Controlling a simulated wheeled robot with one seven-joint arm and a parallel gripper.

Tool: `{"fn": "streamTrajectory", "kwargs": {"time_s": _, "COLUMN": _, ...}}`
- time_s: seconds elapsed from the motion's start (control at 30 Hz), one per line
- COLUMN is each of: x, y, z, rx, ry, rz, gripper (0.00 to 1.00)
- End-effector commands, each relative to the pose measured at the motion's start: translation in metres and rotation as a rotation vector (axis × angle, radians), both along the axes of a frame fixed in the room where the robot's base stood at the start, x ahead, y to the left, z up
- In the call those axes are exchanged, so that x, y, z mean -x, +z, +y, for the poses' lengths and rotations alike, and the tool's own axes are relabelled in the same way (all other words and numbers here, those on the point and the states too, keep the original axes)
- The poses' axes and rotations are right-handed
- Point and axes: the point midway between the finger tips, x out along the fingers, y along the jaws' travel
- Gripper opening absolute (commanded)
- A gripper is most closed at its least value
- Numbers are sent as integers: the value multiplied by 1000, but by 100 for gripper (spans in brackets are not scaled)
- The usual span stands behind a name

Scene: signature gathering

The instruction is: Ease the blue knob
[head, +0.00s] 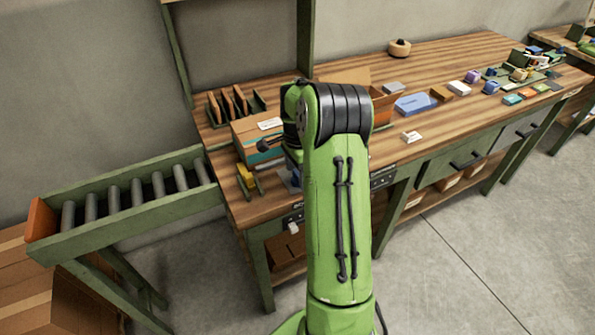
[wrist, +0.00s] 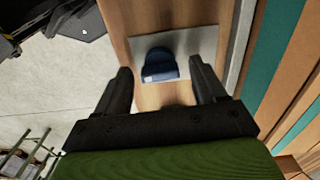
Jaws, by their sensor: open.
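The blue knob (wrist: 160,66) shows in the wrist view, a dark blue rounded piece on a pale grey plate (wrist: 204,40). The plate lies on the wooden bench top (wrist: 117,22). My gripper (wrist: 160,63) is open. In the picture its two dark fingers lie left and right of the knob, with a gap on each side. I cannot tell how far above the knob the fingertips are. In the head view my own green arm covers most of the gripper, and the knob is not clear there.
A box with a teal stripe (wrist: 285,85) stands right of the plate in the wrist view. In the head view a yellow item (head: 246,177) sits near the bench's left end, beside a roller conveyor (head: 135,195). Small boxes and a blue tray (head: 414,104) lie further right.

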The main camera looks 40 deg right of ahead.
Motion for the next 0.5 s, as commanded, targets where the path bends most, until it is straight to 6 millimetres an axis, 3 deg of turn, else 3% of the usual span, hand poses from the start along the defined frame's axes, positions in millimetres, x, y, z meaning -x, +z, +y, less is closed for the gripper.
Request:
{"fn": "streamTrajectory", "kwargs": {"time_s": 0.07, "x": 0, "y": 0, "z": 0, "rx": 0, "ry": 0, "rz": 0, "gripper": 69}}
{"fn": "streamTrajectory", "kwargs": {"time_s": 0.4, "x": 0, "y": 1, "z": 0, "rx": 0, "ry": 1, "rz": 0, "gripper": 17}}
{"fn": "streamTrajectory", "kwargs": {"time_s": 0.5, "x": 0, "y": 1, "z": 0, "rx": 0, "ry": 2, "rz": 0, "gripper": 14}}
